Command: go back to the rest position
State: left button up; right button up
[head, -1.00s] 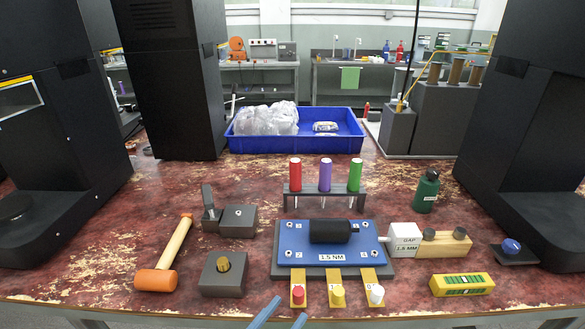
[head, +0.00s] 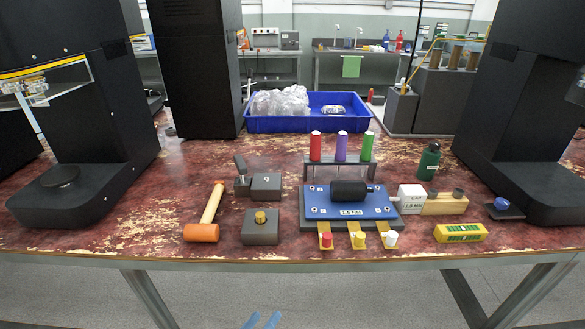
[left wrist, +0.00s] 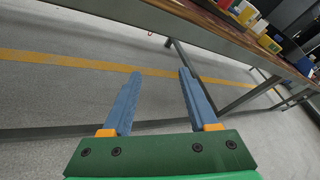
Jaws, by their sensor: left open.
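My left gripper (head: 262,320) shows only its blue fingertips at the bottom edge of the head view, in front of and below the table's front edge. In the left wrist view the left gripper (left wrist: 158,85) has its two blue fingers apart with nothing between them, over the grey floor. The worktable (head: 110,238) stands beyond it, and its edge and legs cross the top of the left wrist view. My right gripper is in neither view.
On the table are a mallet (head: 203,231), dark blocks (head: 262,231), a blue fixture plate (head: 320,201), a screwdriver rack (head: 341,170), a green bottle (head: 429,160), a yellow box (head: 461,233) and a blue bin (head: 300,124). Tall black machines (head: 85,130) flank them. The floor (head: 300,285) in front looks clear.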

pick_arm(q)
jog(key=s+a+f+n+g+y, duration=0.1)
jog(key=s+a+f+n+y, duration=0.15)
jog(key=f+n, duration=0.3)
jog(key=s+a+f+n+g+y, duration=0.1)
jog(key=a+f+n+g, duration=0.1)
jog(key=a+f+n, duration=0.3)
jog(key=s+a+f+n+g+y, duration=0.1)
jog(key=s+a+f+n+g, duration=0.15)
jog(key=s+f+n, duration=0.55)
jog(key=s+a+f+n+g+y, duration=0.2)
jog(key=s+f+n+g, duration=0.2)
jog(key=s+f+n, duration=0.4)
jog(key=s+f+n+g, duration=0.3)
jog(key=s+n, duration=0.2)
jog(key=s, duration=0.6)
notch_tip(320, 180, up, 12)
jog(key=p, duration=1.2)
jog(key=shift+a+r+p, duration=0.15)
jog(key=shift+r+p, duration=0.1)
jog(key=shift+p, duration=0.05)
jog(key=shift+s+n, duration=0.1)
jog(key=shift+n, duration=0.15)
